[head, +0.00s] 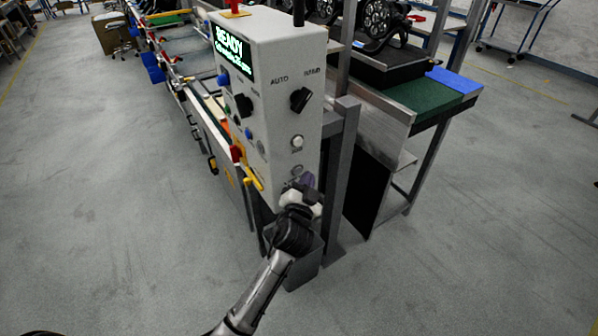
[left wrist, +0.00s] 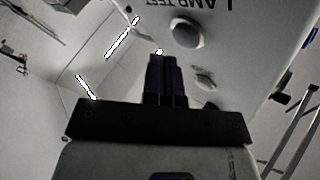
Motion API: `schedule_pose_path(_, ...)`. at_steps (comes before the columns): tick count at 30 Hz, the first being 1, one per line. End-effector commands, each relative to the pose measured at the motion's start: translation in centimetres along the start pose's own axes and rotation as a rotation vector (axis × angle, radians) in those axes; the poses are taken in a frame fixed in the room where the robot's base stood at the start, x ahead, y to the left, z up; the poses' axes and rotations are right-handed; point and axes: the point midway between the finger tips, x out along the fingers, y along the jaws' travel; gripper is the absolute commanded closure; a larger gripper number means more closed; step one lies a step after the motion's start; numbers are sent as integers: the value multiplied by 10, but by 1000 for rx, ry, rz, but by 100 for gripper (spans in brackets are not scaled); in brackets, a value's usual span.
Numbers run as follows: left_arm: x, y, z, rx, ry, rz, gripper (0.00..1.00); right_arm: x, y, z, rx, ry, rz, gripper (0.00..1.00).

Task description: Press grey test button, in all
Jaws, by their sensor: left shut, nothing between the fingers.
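The grey control box (head: 262,100) stands at the end of the line, with a lit READY display. On its right face are a pale round button (head: 297,142) and a lower round fitting (head: 297,170). My left gripper (head: 307,181) is shut and empty, just below that fitting and close to the face. In the left wrist view, the shut fingers (left wrist: 165,62) point toward the panel. A round grey button (left wrist: 187,32) lies beside LAMP TEST lettering, ahead and right of the fingertips. A smaller fitting (left wrist: 205,80) is right of the fingers. Contact cannot be told.
A black AUTO/HAND selector knob (head: 300,99) is higher on the same face. A yellow handle (head: 247,170) sticks out at the left face. A metal post (head: 342,175) and a bench with a green mat (head: 425,97) stand to the right. The floor in front is clear.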

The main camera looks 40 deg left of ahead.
Motion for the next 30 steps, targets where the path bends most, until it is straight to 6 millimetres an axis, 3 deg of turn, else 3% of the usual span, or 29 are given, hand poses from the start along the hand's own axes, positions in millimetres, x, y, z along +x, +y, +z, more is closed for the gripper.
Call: schedule_pose_path(30,6,-5,4,0,0,0,100,-2,0,-1,0,0,0,57)
